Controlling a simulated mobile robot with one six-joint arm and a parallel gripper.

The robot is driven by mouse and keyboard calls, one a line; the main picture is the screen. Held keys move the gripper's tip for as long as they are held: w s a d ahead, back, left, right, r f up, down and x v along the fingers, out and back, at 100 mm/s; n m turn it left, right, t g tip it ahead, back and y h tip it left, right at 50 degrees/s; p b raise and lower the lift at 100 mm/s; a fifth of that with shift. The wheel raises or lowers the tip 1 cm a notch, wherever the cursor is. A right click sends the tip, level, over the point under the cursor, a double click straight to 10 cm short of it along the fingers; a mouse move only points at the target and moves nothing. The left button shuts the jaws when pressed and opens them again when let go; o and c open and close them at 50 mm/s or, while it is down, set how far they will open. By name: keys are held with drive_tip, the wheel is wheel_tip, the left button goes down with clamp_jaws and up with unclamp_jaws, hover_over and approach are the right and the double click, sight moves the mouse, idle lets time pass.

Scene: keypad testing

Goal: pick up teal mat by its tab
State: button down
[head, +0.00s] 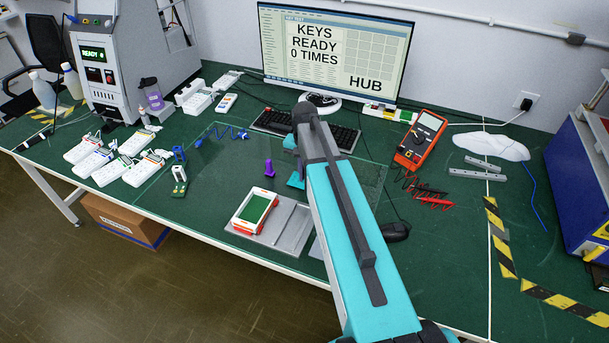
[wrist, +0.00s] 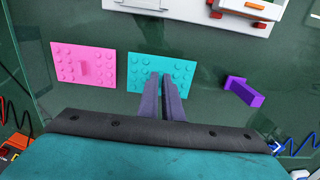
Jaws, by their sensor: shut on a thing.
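The teal mat (wrist: 138,67) is a flat rectangle with rows of round studs in the wrist view. My gripper (wrist: 160,82) is shut on its tab near the middle; the fingers hide most of the tab. Whether the mat rests on the surface or is slightly raised, I cannot tell. In the head view part of the teal mat (head: 296,181) shows left of my arm, and the arm hides the rest and the fingertips.
A pink studded mat (wrist: 101,69) lies left of the teal one in the wrist view. A purple piece (wrist: 243,92) stands to its right. A grey tray (head: 292,228) holds a red-and-white device (head: 256,208). A keyboard (head: 272,122) and monitor (head: 335,55) stand behind.

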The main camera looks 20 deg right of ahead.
drive_tip(key=shift+r+p, duration=1.3)
drive_tip(key=shift+r, duration=0.85)
drive_tip(key=shift+s, duration=0.1)
